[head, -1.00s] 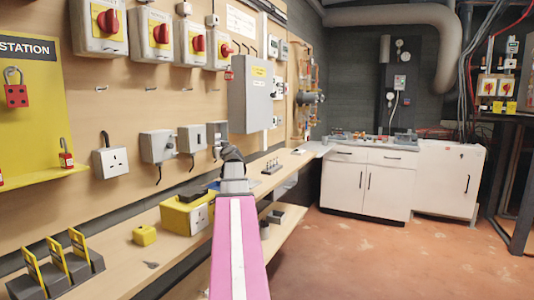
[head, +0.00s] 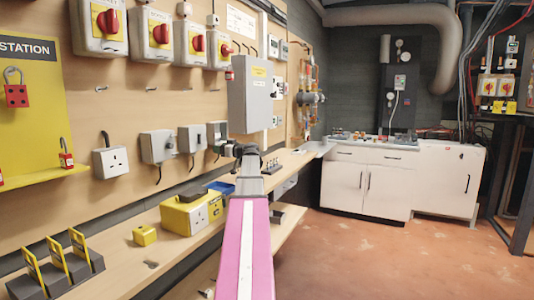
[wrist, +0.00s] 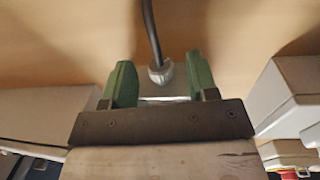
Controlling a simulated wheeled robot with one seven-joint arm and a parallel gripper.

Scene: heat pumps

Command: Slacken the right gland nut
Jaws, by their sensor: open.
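In the wrist view, my gripper (wrist: 160,62) is open, with one green finger on each side of a grey gland nut (wrist: 161,73). A black cable (wrist: 150,28) runs from the nut to the top of the picture. A pale grey box edge shows behind the gripper's dark plate. In the head view, my gripper (head: 228,150) is at the rightmost small grey box (head: 217,130) on the board; the nut is hidden there.
Two more grey boxes with hanging cables (head: 157,146) (head: 190,138) are to the left. A tall grey cabinet (head: 250,95) is above and right of my gripper. Floor at right is clear.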

